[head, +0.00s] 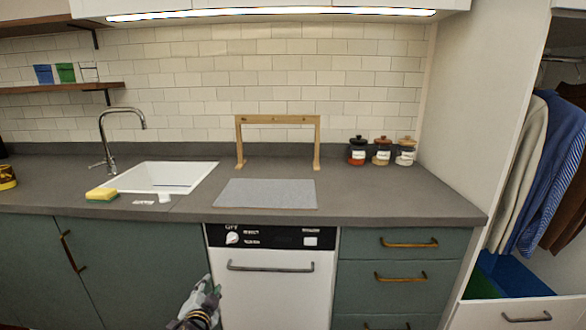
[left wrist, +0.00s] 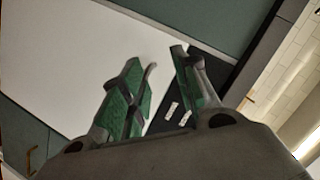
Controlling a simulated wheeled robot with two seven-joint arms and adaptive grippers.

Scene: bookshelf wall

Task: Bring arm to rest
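My left gripper (head: 208,287) shows low in the head view, in front of the dishwasher and the cabinet door to its left. In the left wrist view its two green-padded fingers (left wrist: 163,68) stand apart with a gap between them. Nothing is held between them. The white dishwasher front and its dark control strip show behind the fingers in that view. My right gripper is in neither view.
The white dishwasher (head: 270,290) has a bar handle and is shut. Above it runs the grey counter (head: 370,200) with a sink (head: 165,177), a sponge (head: 101,195), a wooden frame (head: 278,119) and jars (head: 381,153). Drawers (head: 403,272) stand to the right.

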